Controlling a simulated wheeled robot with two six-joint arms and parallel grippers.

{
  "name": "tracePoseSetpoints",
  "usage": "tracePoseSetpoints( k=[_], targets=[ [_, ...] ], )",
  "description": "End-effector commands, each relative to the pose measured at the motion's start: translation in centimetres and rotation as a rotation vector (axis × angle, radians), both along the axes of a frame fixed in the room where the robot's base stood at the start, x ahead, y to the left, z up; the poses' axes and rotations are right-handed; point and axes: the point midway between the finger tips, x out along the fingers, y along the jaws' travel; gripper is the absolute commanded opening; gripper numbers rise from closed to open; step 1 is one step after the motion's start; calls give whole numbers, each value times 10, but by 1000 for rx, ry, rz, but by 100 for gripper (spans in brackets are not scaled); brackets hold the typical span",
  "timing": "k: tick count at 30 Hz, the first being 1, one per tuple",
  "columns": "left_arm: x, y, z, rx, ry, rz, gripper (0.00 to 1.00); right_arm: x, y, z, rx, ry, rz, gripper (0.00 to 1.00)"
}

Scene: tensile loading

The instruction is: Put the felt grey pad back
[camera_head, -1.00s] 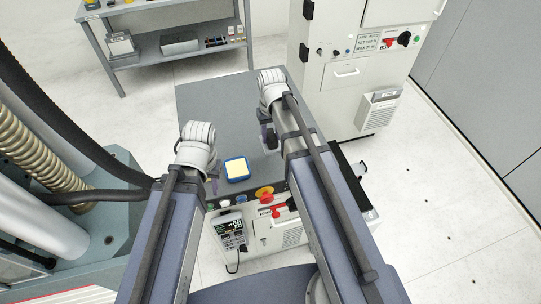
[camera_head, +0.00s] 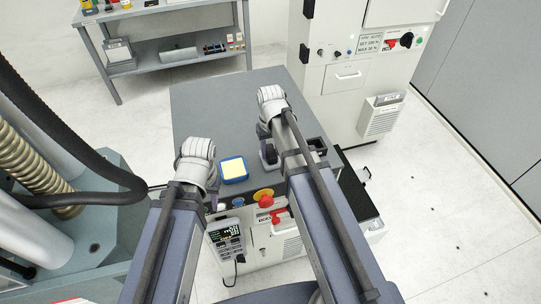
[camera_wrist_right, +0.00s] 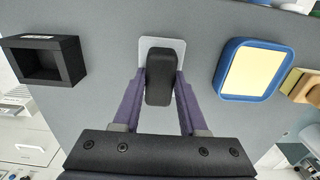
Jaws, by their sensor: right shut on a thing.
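The felt grey pad (camera_wrist_right: 159,78), a dark rounded block, is between the purple fingers of my right gripper (camera_wrist_right: 158,88) in the right wrist view. The gripper is shut on it. A light grey rounded square (camera_wrist_right: 176,48) lies on the grey tabletop behind and partly hidden by the pad; I cannot tell if they touch. In the head view the right gripper (camera_head: 268,155) is over the table, and the pad is mostly hidden there. My left gripper (camera_head: 216,193) is near the table's front left edge, mostly hidden by its own wrist, so its opening does not show.
A blue tray with a pale yellow face (camera_head: 233,170) lies between my grippers; it also shows in the right wrist view (camera_wrist_right: 254,71). A black open box (camera_wrist_right: 43,59) stands on the other side. A red and yellow stop button (camera_head: 265,199) is on the front. The tabletop's back is clear.

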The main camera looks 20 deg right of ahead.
Motion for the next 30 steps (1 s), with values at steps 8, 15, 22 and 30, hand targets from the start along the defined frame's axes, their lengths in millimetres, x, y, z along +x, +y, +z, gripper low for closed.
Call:
tracePoseSetpoints(
  k=[8,15,22,30],
  targets=[
    [0,0,-1,0,0,-1,38,0,0,-1,0,0,0,0],
    [0,0,-3,0,0,-1,38,0,0,-3,0,0,0,58],
    [0,0,-3,0,0,-1,38,0,0,-3,0,0,0,72],
    [0,0,0,0,0,-1,38,0,0,0,0,0,0,72]
  ],
)
